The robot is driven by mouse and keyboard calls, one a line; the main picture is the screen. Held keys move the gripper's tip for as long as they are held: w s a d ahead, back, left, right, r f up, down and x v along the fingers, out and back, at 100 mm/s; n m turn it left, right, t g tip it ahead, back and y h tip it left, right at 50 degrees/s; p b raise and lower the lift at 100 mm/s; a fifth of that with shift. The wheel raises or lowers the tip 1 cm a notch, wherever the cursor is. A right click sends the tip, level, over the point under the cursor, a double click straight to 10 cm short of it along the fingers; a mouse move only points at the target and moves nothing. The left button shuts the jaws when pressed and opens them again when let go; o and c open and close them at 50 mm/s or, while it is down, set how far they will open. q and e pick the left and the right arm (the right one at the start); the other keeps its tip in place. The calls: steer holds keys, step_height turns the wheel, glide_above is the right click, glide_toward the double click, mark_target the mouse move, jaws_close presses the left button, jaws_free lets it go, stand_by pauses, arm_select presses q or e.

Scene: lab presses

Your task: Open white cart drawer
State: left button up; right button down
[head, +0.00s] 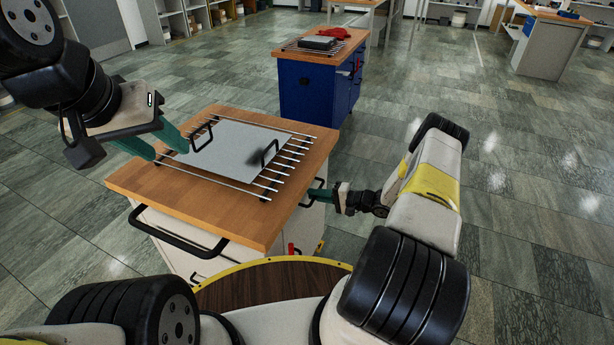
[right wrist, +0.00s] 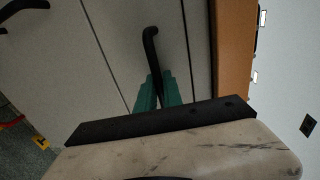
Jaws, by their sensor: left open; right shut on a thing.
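The white cart (head: 178,258) has a wooden top and stands in front of me in the head view. In the right wrist view its white drawer front (right wrist: 110,35) lies between thin dark seams and looks flush with its neighbours. A black drawer handle (right wrist: 150,40) stands out from it. My right gripper (right wrist: 157,90) is shut on this handle, its green fingers on either side. In the head view the right gripper (head: 310,197) is at the cart's right side, and the drawer fronts are mostly hidden. My left gripper (head: 171,150) is open and empty above the top's left part.
A grey plate (head: 235,145) with two black handles lies on a rack of metal rods (head: 225,182) on the cart top. A black push bar (head: 178,238) is on the near side. A blue cart (head: 305,92) stands behind. Floor to the right is clear.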

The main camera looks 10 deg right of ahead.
steer(key=shift+d, duration=0.1)
stand_by(0.7)
steer(key=f+v, duration=0.3)
steer(key=v, duration=1.5)
steer(key=s+d+f+v, duration=0.1)
steer(key=f+v, duration=0.3)
steer(key=v, duration=1.5)
steer(key=shift+f, duration=0.25)
steer(key=shift+d, duration=0.1)
steer(key=c, duration=1.8)
jaws_free()
steer(key=shift+d, duration=0.1)
